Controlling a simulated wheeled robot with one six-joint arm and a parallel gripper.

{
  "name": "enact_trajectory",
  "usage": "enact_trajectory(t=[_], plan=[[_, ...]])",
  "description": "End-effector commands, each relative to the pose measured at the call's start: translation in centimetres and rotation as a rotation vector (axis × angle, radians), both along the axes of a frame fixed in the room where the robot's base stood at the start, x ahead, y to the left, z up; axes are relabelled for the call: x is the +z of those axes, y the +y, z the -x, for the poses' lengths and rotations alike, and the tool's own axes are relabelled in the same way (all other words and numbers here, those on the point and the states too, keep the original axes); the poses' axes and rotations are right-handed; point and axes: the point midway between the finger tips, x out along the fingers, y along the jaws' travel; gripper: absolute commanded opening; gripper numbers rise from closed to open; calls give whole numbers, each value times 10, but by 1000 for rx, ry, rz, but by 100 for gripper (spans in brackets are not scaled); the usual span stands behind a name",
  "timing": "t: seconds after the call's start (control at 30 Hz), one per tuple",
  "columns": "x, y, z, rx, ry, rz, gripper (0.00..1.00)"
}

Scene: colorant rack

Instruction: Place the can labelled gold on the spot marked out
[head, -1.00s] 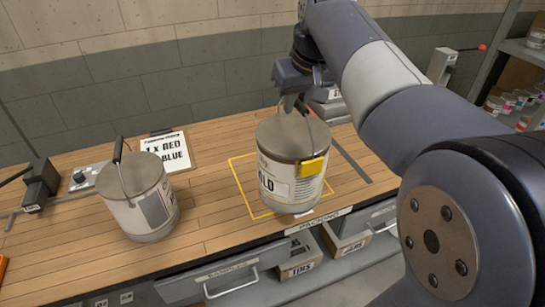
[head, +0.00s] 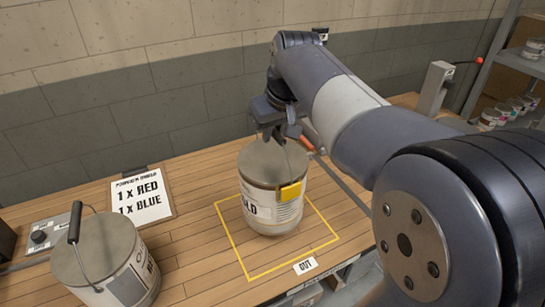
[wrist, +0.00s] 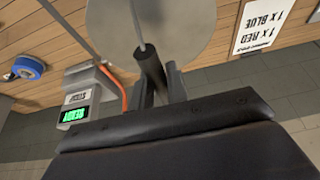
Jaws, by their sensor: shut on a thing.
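The spot marked out is a yellow square outline (head: 232,240) with an "OUT" tag (head: 305,266).
A second can (head: 105,262) stands at the front left, its handle raised. An order card (head: 140,196) reading 1 x red, 1 x blue lies behind it. The wrist view shows a device with a green display (wrist: 75,117) and a blue roll (wrist: 28,68). The outline's front right is clear.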

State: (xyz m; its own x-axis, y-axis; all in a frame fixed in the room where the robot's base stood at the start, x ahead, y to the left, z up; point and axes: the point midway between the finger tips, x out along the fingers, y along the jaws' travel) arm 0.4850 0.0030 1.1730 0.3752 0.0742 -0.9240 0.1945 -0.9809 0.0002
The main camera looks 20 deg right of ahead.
Motion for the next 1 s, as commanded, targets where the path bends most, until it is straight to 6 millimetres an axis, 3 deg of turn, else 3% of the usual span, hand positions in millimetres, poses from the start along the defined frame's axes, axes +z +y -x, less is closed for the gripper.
enact_trajectory(t=[0.33,0.73,0.77,1.0], plan=[[-40,0,0,1,0,0,0],[-47,0,0,1,-1,0,0],[-47,0,0,1,0,0,17],[-46,0,0,0,0,0,37]])
